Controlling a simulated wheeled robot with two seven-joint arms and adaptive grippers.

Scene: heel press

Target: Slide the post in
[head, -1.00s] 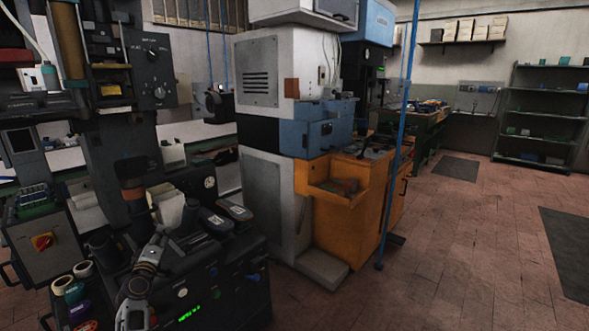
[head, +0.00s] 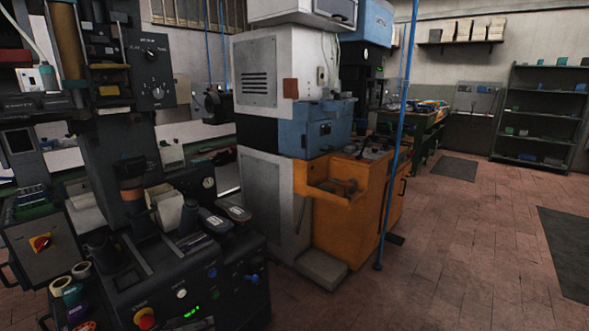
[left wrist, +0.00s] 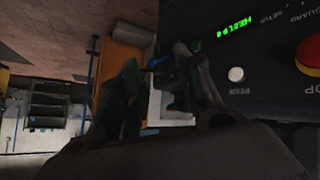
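The heel press (head: 95,165) stands at the left of the head view. A dark upright post-like part (head: 103,248) sits on its bed beside light-edged rails (head: 142,260); I cannot tell for sure that it is the post. Above, a dark cylinder with a brown band (head: 131,190) hangs or stands under the press head. My left gripper (left wrist: 160,82) shows only in the left wrist view. Its two dark fingers are apart, with nothing clearly held, beside the press's front panel. My right gripper is in neither view.
The front panel has a red stop button (head: 145,319), a green display (left wrist: 235,27), a white button (left wrist: 236,74) and a blue knob (head: 252,278).

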